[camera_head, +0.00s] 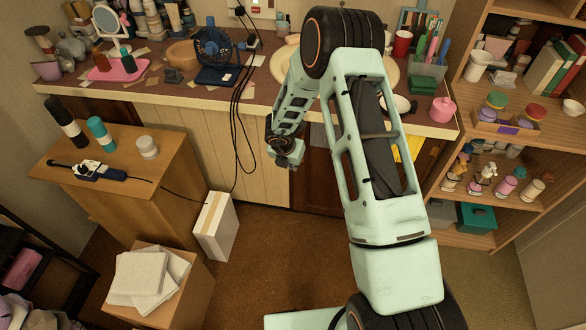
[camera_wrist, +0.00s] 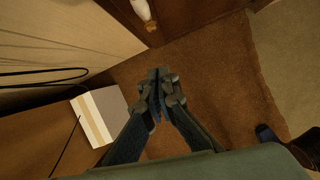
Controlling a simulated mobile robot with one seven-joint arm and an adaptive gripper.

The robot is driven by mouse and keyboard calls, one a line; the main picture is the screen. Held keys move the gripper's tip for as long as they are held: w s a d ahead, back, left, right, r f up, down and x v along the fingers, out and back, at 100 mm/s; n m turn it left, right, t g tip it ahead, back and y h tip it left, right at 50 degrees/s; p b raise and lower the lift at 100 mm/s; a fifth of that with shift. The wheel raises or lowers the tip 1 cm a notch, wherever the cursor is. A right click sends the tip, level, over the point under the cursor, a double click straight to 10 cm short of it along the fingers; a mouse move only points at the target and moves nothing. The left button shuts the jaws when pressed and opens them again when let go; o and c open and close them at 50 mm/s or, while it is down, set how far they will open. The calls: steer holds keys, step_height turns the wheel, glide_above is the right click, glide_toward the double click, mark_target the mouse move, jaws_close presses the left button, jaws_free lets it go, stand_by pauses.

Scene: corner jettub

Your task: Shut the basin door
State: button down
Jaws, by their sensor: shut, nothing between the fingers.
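The basin door is a dark red-brown cabinet panel (camera_head: 318,180) below the counter, under the pale basin (camera_head: 393,75). My arm hides much of it in the head view. In the wrist view the dark panel (camera_wrist: 195,22) fills the top, with a white knob or handle with a brassy tip (camera_wrist: 143,12) near its left part. I cannot tell how far the door stands open. My gripper (camera_head: 287,158) is in front of the counter, left of the dark panel. In the wrist view my gripper (camera_wrist: 158,78) is shut and empty, pointing toward the cabinet foot, apart from the handle.
A white box (camera_head: 215,228) stands on the floor to the left, also in the wrist view (camera_wrist: 100,115). Black cables (camera_head: 240,110) hang down the counter front. A wooden side table (camera_head: 120,165) is at left, and shelves (camera_head: 510,130) at right. Brown carpet (camera_head: 285,255) is clear.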

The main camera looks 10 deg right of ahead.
steer(key=v, duration=0.5)
steer(key=shift+s+r, duration=0.15)
steer(key=shift+r, duration=0.25)
